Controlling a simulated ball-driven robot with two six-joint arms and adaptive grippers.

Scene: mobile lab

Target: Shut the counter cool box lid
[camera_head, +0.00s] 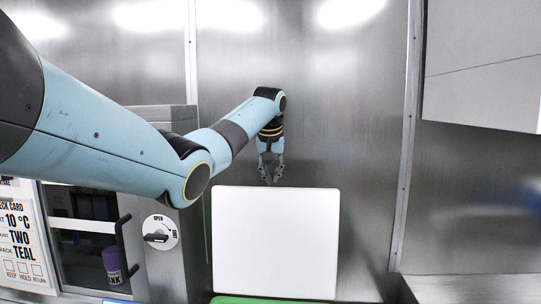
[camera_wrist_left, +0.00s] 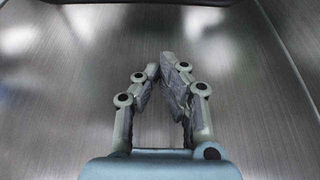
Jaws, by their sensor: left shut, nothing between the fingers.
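The cool box lid (camera_head: 275,243) is a white, rounded panel standing upright, open, in the middle of the head view. A strip of the green cool box (camera_head: 262,300) shows under it at the bottom edge; the rest of the box is out of the picture. My left gripper (camera_head: 270,177) points down just above the lid's top edge, apart from it or behind it; I cannot tell how far behind. Its fingers are shut and empty, and they also show in the left wrist view (camera_wrist_left: 164,75) against bare metal. My right gripper is not in view.
A grey cabinet with a dial (camera_head: 160,232) and a glass-fronted compartment holding a purple container (camera_head: 113,266) stands left of the lid. A printed card (camera_head: 20,237) is at far left. A white wall cupboard (camera_head: 482,65) hangs upper right. A metal wall is behind.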

